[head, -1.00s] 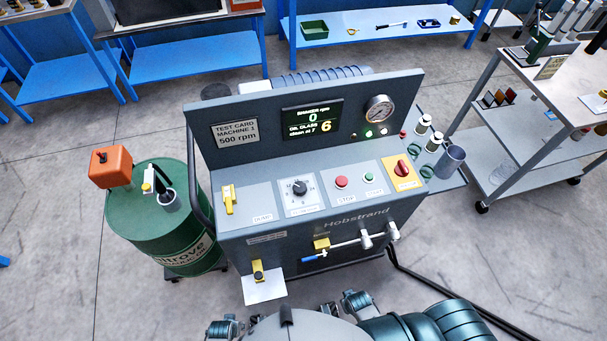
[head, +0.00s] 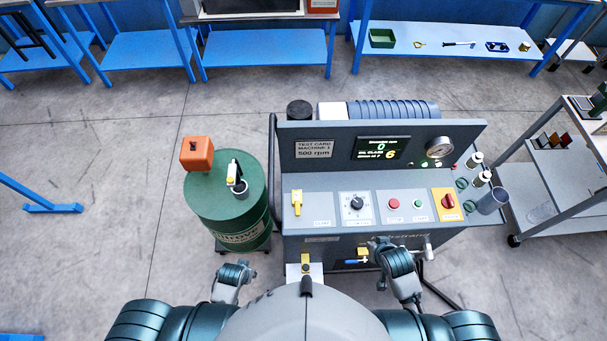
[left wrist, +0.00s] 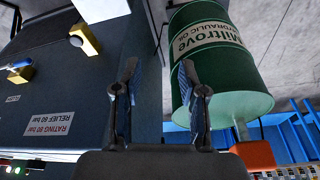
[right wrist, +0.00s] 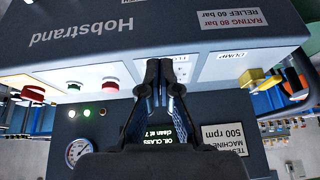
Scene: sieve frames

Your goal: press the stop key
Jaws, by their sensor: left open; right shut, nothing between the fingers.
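The stop key is a red round button (head: 393,204) on the machine's sloped panel (head: 325,208), left of the green start button (head: 418,203). In the right wrist view, turned upside down, the red button (right wrist: 108,85) shows left of my fingers. My right gripper (head: 381,243) is shut and empty, in front of the machine below the buttons in the head view; its fingers (right wrist: 159,68) cover part of the panel in the right wrist view. My left gripper (head: 243,266) is open and empty, low before the machine's left side; its fingers also show apart in the left wrist view (left wrist: 157,75).
Other controls are a black dial (head: 357,203), a yellow lever (head: 297,201) and a red rotary switch (head: 448,201). A green oil drum (head: 225,205) stands left, a grey trolley (head: 566,180) right. Floor at far left is mostly clear.

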